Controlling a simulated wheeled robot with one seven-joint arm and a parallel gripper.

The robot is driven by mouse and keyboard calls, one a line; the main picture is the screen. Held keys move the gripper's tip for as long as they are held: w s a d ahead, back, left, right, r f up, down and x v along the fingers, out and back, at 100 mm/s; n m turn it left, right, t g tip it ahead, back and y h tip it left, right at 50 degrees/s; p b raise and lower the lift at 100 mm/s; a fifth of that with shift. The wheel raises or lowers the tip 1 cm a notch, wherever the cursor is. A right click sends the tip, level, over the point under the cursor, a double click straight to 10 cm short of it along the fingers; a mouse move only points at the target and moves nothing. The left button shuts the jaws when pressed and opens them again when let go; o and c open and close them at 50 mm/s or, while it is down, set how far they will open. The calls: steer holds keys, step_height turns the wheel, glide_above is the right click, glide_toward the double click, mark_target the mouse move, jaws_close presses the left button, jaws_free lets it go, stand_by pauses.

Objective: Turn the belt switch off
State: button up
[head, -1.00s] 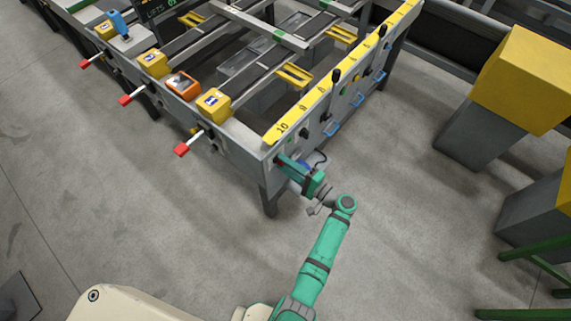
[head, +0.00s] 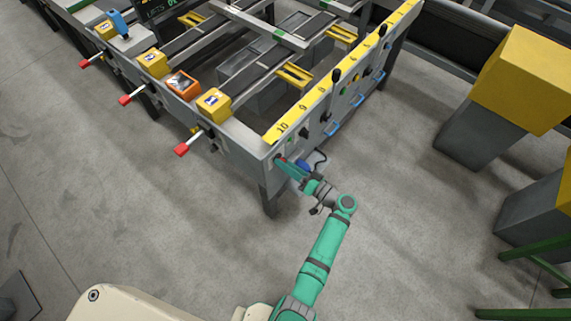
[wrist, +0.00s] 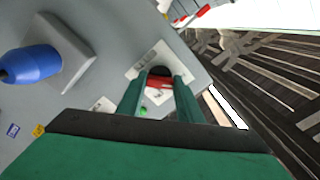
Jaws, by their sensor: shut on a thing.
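The belt switch (wrist: 158,82) shows in the wrist view as a dark and red knob on a pale square plate on the grey end panel of the table. My gripper (wrist: 160,84) has its two green fingers on either side of this knob and is shut on it. In the head view my gripper (head: 282,161) reaches the near corner of the end panel. The fingers hide most of the switch there, with only a speck of red showing. The switch's exact pointing direction is hard to tell. A small green spot (wrist: 143,110) shows on the plate between the fingers.
A blue plug-like fitting (wrist: 32,65) sticks out beside my gripper. Further along the panel are black knobs (head: 336,75) and blue handles (head: 333,129). Levers with red ends (head: 182,150) stick out on the left side. The floor (head: 400,220) right of my arm is clear.

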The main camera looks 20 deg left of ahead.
steer(key=shift+n, duration=0.6)
steer(key=o, duration=1.1)
steer(key=v, duration=1.1)
